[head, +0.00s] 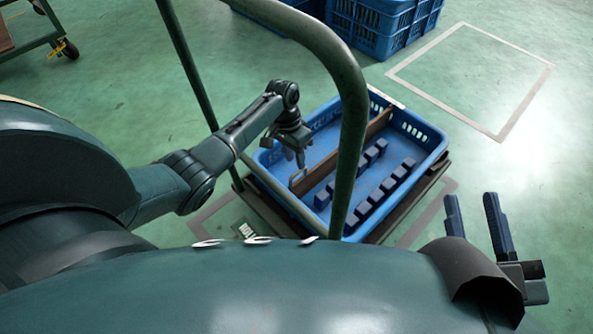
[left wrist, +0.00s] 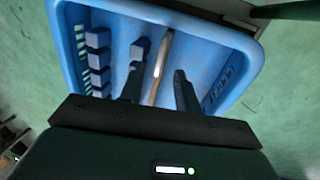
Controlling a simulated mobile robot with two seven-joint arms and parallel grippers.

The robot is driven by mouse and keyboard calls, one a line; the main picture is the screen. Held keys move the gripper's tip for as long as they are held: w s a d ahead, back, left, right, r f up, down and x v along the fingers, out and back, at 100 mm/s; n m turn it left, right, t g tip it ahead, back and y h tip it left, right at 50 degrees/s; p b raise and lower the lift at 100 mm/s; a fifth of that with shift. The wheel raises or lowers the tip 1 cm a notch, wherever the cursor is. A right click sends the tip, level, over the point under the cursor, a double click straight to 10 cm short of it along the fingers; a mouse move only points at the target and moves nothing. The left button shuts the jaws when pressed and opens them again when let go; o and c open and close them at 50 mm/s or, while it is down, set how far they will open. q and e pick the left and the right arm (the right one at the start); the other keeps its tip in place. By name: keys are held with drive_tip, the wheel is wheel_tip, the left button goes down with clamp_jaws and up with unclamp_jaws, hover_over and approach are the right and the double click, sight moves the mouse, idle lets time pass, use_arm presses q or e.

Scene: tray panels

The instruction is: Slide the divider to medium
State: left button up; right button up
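The blue tray (head: 325,139) sits on a dark cart deck in the head view. My left gripper (head: 295,158) is above the tray's near-left part, by the handle. In the left wrist view its two fingers (left wrist: 159,88) are apart, with the divider showing between them; contact is not clear. My right gripper (head: 475,215) is open and empty, off to the right of the tray.
Several dark blue blocks (head: 376,195) stand in rows to the divider's right. A green cart rail (head: 352,120) crosses in front of the tray. Blue crates (head: 380,25) stand behind. A white floor square (head: 470,75) is empty at the upper right.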

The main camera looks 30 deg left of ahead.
use_arm(q)
drive_tip(key=shift+d+f+b, duration=0.2)
drive_tip(key=shift+f+b, duration=0.15)
drive_tip(key=shift+f, duration=0.6)
drive_tip(key=shift+d+f+b, duration=0.15)
drive_tip(key=shift+f+b, duration=0.2)
drive_tip(key=shift+f, duration=0.55)
use_arm(e)
drive_tip(key=shift+w+d+r+n+t+y, duration=0.1)
drive_tip(key=shift+w+r+n+t+y, duration=0.15)
drive_tip(key=shift+r+n+y, duration=0.25)
drive_tip(key=shift+w+r+n+t+y, duration=0.2)
drive_tip(key=shift+w+r+n+t, duration=0.1)
drive_tip(key=shift+r, duration=0.4)
use_arm(q)
drive_tip(key=shift+c, duration=0.5)
use_arm(e)
drive_tip(key=shift+s, duration=0.1)
use_arm(q)
clamp_jaws()
